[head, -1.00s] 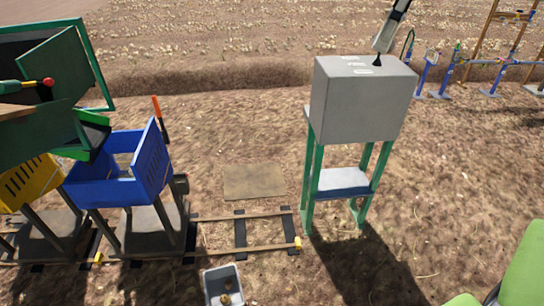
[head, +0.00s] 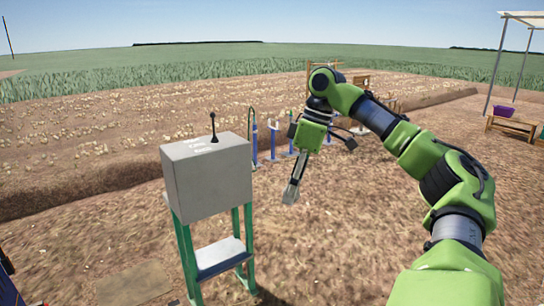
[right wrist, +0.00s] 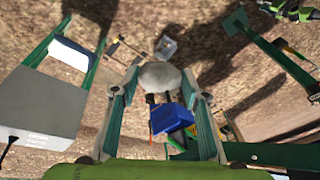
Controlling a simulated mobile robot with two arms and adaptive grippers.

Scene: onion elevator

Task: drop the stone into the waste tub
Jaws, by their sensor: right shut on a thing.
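My right gripper (head: 291,190) hangs from the green arm in the head view, pointing down beside the grey box. In the right wrist view its two fingers (right wrist: 160,85) are shut on the stone (right wrist: 160,74), a pale grey rounded lump held at the fingertips. In the head view the stone is small and hard to make out at the tips. A small grey tub (right wrist: 166,47), which looks like the waste tub, stands on the ground beyond the stone in the right wrist view. The head view does not show the tub now. My left gripper is not clearly in view.
A grey box (head: 207,178) with a black lever on top stands on green legs, left of my right gripper. A blue crate (right wrist: 172,118) shows in the right wrist view. Blue posts (head: 254,140) stand behind. Open soil lies below the gripper.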

